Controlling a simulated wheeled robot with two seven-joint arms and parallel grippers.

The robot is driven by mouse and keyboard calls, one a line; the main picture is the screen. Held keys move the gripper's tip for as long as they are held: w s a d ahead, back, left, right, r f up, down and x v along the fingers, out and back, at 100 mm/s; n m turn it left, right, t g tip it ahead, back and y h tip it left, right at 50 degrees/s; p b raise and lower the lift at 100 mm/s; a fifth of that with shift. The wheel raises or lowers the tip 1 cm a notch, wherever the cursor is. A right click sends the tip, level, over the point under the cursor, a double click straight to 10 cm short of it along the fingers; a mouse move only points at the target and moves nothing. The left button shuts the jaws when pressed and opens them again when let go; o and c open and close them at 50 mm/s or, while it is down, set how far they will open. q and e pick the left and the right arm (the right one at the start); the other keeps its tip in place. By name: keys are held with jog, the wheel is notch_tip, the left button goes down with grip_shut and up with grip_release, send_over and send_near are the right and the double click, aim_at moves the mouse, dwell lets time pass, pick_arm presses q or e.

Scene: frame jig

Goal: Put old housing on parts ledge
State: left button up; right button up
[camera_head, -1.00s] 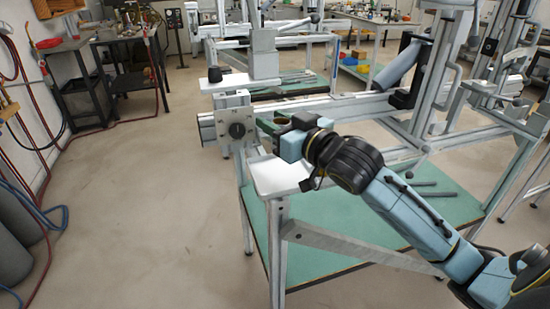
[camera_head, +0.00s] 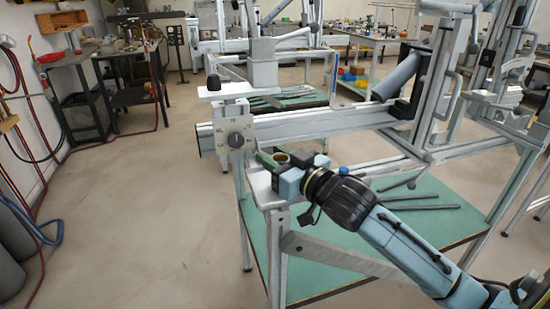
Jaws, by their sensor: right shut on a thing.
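The housing is partly hidden by the light blue gripper body. The pale parts ledge (camera_head: 258,187) lies just below and left of the gripper, at the bench's near left corner. I cannot tell whether the housing touches it. My left gripper is not in view.
A grey frame jig with a round dark knob on its end plate (camera_head: 238,138) stands close behind the gripper. Its long beam (camera_head: 320,124) runs right. A green lower shelf (camera_head: 330,236) holds several dark bars. Open floor (camera_head: 130,220) lies left.

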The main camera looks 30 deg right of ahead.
jog(key=shift+f, duration=0.1)
jog(key=o, duration=1)
jog(key=shift+o, duration=0.2)
jog(key=shift+s, duration=0.1)
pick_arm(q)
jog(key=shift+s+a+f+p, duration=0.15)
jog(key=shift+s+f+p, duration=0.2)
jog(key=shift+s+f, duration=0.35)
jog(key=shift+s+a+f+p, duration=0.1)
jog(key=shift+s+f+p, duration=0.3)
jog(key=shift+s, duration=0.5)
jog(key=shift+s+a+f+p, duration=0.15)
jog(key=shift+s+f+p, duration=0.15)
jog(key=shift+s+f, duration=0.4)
pick_arm(e)
jog(key=s+d, duration=0.2)
jog(key=s, duration=0.9)
jog(key=shift+s, duration=0.35)
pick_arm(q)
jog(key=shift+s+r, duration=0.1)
